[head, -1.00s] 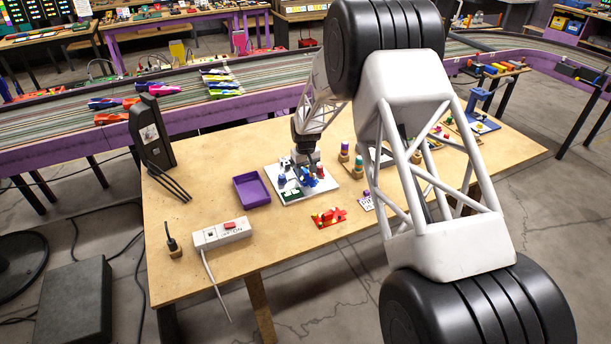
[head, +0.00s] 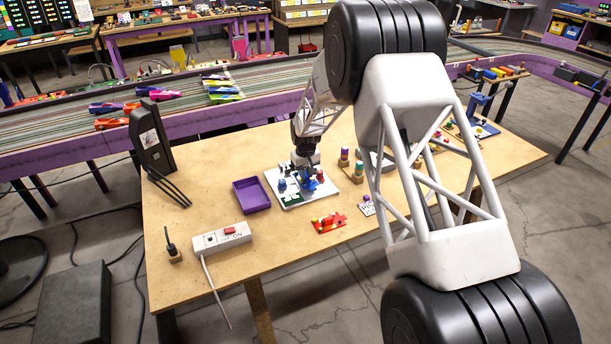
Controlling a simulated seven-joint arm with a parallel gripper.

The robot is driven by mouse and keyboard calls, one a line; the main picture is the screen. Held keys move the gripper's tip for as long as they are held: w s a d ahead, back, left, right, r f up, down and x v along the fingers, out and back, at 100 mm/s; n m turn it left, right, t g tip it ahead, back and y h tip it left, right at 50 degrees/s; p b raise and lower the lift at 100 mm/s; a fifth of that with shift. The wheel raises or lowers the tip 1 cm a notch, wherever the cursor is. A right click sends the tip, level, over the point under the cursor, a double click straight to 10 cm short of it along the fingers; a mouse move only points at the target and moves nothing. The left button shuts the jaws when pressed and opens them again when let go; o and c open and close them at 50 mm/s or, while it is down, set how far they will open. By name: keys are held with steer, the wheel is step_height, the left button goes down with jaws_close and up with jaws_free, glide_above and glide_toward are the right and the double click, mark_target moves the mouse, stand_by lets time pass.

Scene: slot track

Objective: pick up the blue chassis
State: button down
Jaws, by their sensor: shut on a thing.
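My gripper (head: 306,168) is over the white board (head: 290,203) on the wooden table, pointing down. It is shut on the blue chassis (head: 311,184), a small blue piece that shows just below the fingers. The fingers and the arm hide part of the chassis, and I cannot tell whether it touches the board. Other small parts stand on the board, among them a dark blue piece (head: 282,185) to the left and a dark green piece (head: 292,199) near the front.
A purple tray (head: 251,195) lies left of the board. A red chassis (head: 328,222) with small parts lies in front. A white power strip (head: 221,238) is at the front left, and a black stand (head: 150,135) at the back left.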

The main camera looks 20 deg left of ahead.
steer(key=r, duration=0.2)
steer(key=shift+s+d+r, duration=0.15)
steer(key=shift+s+r, duration=0.05)
steer(key=shift+r, duration=0.1)
steer(key=s+d, duration=0.2)
steer(key=s, duration=0.2)
steer(key=s+d+r, duration=0.1)
steer(key=s+d, duration=0.2)
steer(key=s, duration=0.1)
steer(key=s+d, duration=0.3)
steer(key=s, duration=0.2)
steer(key=shift+s+r, duration=0.1)
steer(key=shift+r, duration=0.1)
